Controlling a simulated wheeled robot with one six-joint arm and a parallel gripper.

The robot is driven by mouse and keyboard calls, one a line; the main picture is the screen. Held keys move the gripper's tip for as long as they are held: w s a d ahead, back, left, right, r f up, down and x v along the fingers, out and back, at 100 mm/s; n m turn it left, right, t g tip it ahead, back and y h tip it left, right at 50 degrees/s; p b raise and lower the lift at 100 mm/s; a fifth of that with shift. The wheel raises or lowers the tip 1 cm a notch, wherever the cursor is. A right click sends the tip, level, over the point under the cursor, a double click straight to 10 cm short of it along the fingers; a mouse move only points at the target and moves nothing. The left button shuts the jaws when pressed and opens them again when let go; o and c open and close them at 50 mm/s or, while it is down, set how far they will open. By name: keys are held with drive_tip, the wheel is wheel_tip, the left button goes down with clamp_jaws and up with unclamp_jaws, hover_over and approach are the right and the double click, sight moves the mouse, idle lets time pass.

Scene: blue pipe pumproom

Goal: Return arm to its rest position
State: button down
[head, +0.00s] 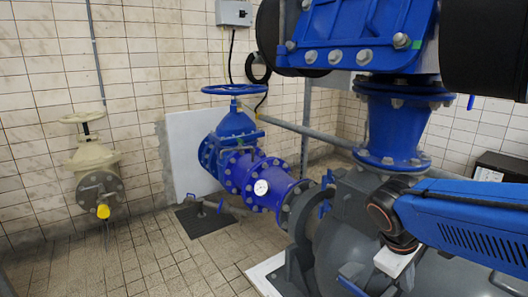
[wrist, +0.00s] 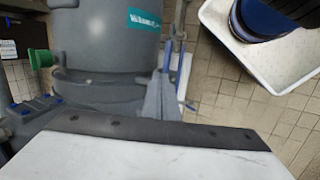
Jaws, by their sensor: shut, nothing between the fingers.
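My gripper (wrist: 155,132) fills the bottom of the wrist view as a wide pale body with a dark front edge. It is shut and holds nothing. In the head view my blue arm reaches in from the right, over the large grey pump casing (head: 345,222). A dark joint with an orange ring is at the arm's end, and a pale part shows below it. The wrist view looks past the gripper at a grey cylindrical machine body (wrist: 105,40) with a teal label (wrist: 145,20).
A blue valve with a handwheel (head: 232,90) and a blue flanged pipe (head: 262,182) stand left of the pump. A beige valve (head: 92,165) is at the left wall. A white tray (wrist: 290,80) shows in the wrist view. The tiled floor (head: 130,262) at left is clear.

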drive_tip(key=s+a+m+t+y, duration=0.3)
drive_tip(key=s+a+m+y, duration=0.1)
drive_tip(key=s+m, duration=0.2)
drive_tip(key=shift+s+r, duration=0.4)
drive_tip(key=shift+s, duration=0.1)
